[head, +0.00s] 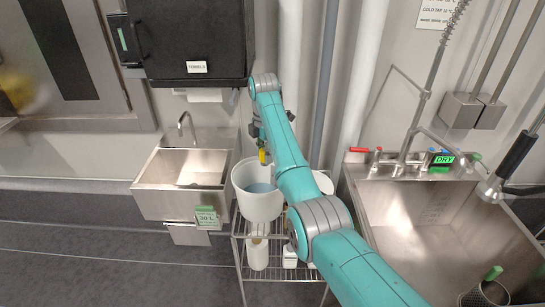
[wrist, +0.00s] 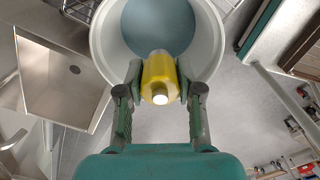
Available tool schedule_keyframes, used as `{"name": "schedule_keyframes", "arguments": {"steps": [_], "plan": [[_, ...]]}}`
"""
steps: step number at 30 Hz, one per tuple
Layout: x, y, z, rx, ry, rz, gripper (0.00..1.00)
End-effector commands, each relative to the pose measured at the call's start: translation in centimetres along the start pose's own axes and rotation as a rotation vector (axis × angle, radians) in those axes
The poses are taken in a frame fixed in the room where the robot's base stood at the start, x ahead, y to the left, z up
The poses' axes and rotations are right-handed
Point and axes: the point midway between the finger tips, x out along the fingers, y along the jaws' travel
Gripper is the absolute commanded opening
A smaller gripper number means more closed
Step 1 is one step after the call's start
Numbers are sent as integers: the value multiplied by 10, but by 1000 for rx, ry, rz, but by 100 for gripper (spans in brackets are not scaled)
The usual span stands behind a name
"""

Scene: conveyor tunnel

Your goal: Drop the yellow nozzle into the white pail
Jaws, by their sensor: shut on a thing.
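The yellow nozzle (wrist: 159,75) is held between the two fingers of my gripper (wrist: 160,82), which is shut on it. In the head view the nozzle (head: 264,156) shows as a small yellow piece below my gripper (head: 261,142). The white pail (head: 257,206) stands on a wire rack, with the nozzle above its opening near the rim. In the wrist view the pail (wrist: 104,45) lies beyond the nozzle, with a blue-grey surface inside. Part of the pail's right side is hidden by my arm in the head view.
A small steel hand basin (head: 165,197) with a green tag (head: 207,218) is left of the pail. A large steel sink (head: 430,225) is on the right. A black towel dispenser (head: 190,35) hangs above. The wire rack (head: 262,273) holds white containers below.

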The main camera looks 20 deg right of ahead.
Motion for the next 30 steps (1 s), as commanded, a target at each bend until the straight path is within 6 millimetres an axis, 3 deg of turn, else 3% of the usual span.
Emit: {"name": "schedule_keyframes", "arguments": {"steps": [18, 29, 30], "plan": [[53, -1, 0, -1, 1, -2, 4], [59, 0, 0, -1, 0, 0, 4], [59, 0, 0, -1, 0, 0, 43]]}}
